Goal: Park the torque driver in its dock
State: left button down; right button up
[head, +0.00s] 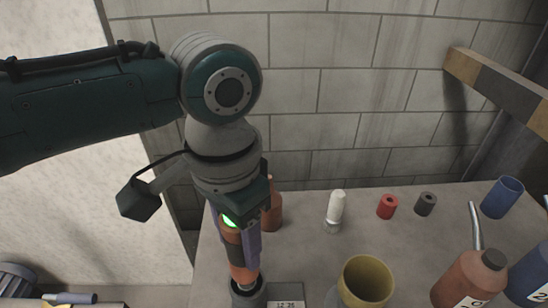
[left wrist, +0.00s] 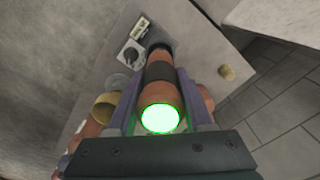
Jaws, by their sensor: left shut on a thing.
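The torque driver (head: 241,270) is orange with a black band and a glowing green end. My left gripper (head: 239,243), with purple fingers, points down and is shut around its body. In the left wrist view the driver (left wrist: 160,93) lies between the two fingers (left wrist: 158,88), green end towards the camera. Its lower end meets a dark grey round holder (head: 248,294), which looks like the dock, at the table's near edge. The holder's mouth is partly hidden, so I cannot tell how deep the driver sits. My right gripper is not in view.
A display box (head: 286,303) stands right of the holder. A yellow cup (head: 366,282), orange bottle (head: 468,281), white-capped bottle (head: 335,212), red roll (head: 387,206), dark roll (head: 425,204) and blue cup (head: 502,197) stand rightward. A reddish bottle (head: 274,212) is close behind my gripper.

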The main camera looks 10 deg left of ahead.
pick_arm(q)
jog(key=shift+f+b, duration=1.65)
jog(key=shift+f, duration=0.85)
dwell(1.9)
jog(key=shift+c, duration=1.1)
grip_release()
notch_tip(320, 180, up, 9)
jog(key=shift+r+p, duration=0.2)
jog(key=shift+p, duration=0.95)
jog(key=shift+s+d+r, duration=0.2)
jog(key=shift+d, duration=0.05)
jog(key=s+d+r+t+h+p, duration=0.25)
jog(key=s+p, duration=0.25)
jog(key=s, duration=0.3)
jog(key=s+a+r+n+t+y+p, duration=0.1)
jog(key=s+a+r+n+y+p, duration=0.25)
jog(key=s+a, duration=0.6)
notch_tip(320, 180, up, 38)
jog(key=w+a+h+p, duration=0.1)
jog(key=p, duration=3.6)
jog(key=shift+w+a+f+n, duration=0.2)
jog(key=shift+w+n, duration=0.15)
jog(key=shift+w, duration=0.05)
